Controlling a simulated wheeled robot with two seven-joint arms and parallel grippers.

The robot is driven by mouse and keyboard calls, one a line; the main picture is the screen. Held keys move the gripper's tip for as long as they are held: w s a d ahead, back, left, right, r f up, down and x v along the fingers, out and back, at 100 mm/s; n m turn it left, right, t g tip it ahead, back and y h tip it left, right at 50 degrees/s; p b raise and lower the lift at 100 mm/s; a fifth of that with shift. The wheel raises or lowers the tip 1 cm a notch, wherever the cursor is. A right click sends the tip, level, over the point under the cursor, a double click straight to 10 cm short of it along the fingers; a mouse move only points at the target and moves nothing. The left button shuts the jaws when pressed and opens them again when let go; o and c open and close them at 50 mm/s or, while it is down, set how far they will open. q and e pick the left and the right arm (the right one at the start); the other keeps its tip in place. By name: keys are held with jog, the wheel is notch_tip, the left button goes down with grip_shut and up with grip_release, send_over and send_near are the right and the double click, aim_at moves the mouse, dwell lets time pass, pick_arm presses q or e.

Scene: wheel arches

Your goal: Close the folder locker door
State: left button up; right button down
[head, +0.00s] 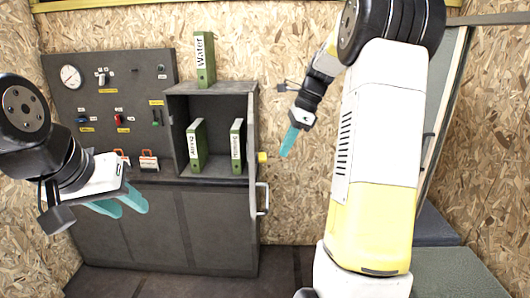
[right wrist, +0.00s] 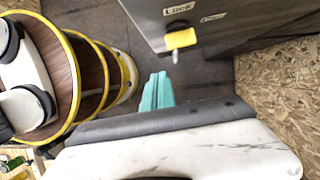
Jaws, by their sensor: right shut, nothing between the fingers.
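The folder locker (head: 214,88) is a dark grey box on the panel wall, with its front open. Its door (head: 252,130) stands swung outward at the right side, seen nearly edge-on, with a yellow knob (head: 262,157). In the right wrist view the door's face (right wrist: 225,30) shows a "Lock" label and the yellow knob (right wrist: 180,38). My right gripper (head: 285,152) is shut and empty, to the right of the door and apart from it; its teal fingers (right wrist: 157,92) point toward the knob's side. My left gripper (head: 132,205) is open and empty, left of the locker.
Two green folders (head: 197,147) (head: 238,147) stand inside the locker, and a "Water" folder (head: 205,62) stands on top. A white handle (head: 263,199) is below the knob. The control panel (head: 110,90) has a gauge and switches.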

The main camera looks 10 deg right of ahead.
aim_at(258, 161)
jog(key=w+a+f, duration=0.1)
jog(key=a+f, duration=0.5)
jog(key=f, duration=0.1)
jog(key=shift+w+a+f, duration=0.15)
jog(key=shift+a, duration=0.25)
jog(key=shift+a, duration=0.1)
